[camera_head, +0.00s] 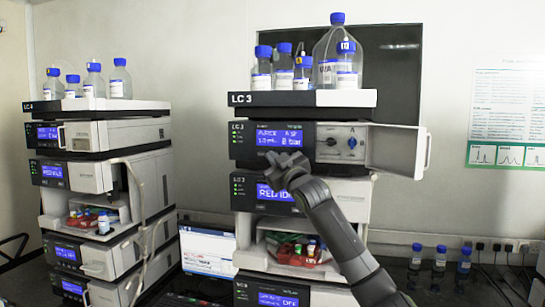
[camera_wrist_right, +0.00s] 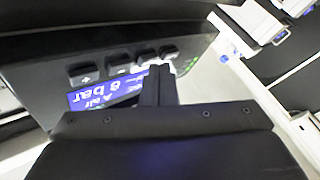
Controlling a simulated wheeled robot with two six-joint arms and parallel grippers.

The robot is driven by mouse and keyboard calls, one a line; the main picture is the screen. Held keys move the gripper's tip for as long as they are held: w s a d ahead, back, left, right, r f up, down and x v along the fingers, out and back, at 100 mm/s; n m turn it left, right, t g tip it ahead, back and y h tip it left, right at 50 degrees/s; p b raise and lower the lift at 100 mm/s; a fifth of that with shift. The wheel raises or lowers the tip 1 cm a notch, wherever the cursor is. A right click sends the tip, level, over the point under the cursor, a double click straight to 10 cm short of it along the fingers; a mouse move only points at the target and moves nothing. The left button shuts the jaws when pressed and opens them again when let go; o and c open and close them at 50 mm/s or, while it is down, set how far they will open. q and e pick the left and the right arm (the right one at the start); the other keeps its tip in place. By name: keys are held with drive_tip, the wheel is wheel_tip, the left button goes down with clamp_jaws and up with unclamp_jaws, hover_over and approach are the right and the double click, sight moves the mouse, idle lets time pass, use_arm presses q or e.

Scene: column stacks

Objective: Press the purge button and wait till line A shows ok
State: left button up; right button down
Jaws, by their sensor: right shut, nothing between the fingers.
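The LC 3 pump module stands in the middle stack of the head view. Its blue display (camera_head: 279,138) shows a purge line and a bar reading; the small text is hard to read. The display (camera_wrist_right: 105,97) appears upside down in the right wrist view, reading "A air" and "8 bar". A row of dark keys (camera_wrist_right: 85,75) runs along the panel by it; I cannot tell which is purge. My right gripper (camera_head: 283,165) is shut and empty in front of the panel. Its fingertips (camera_wrist_right: 160,72) are close to the keys at the row's right end; contact is unclear. My left gripper is not in view.
The pump's white door (camera_head: 398,148) stands open to the right, beside two valve knobs (camera_head: 351,142). Bottles (camera_head: 337,60) with blue caps stand on top. A second stack (camera_head: 100,170) is at left, with a laptop (camera_head: 207,250) between. Small bottles (camera_head: 440,258) stand at right.

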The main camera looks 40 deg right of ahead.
drive_tip(key=shift+s+a, duration=0.35)
drive_tip(key=shift+a, duration=0.1)
drive_tip(key=shift+s+a+b, duration=1.3)
drive_tip(key=shift+s+a, duration=0.35)
drive_tip(key=shift+a, duration=0.25)
drive_tip(key=shift+f, duration=0.1)
idle(3.5)
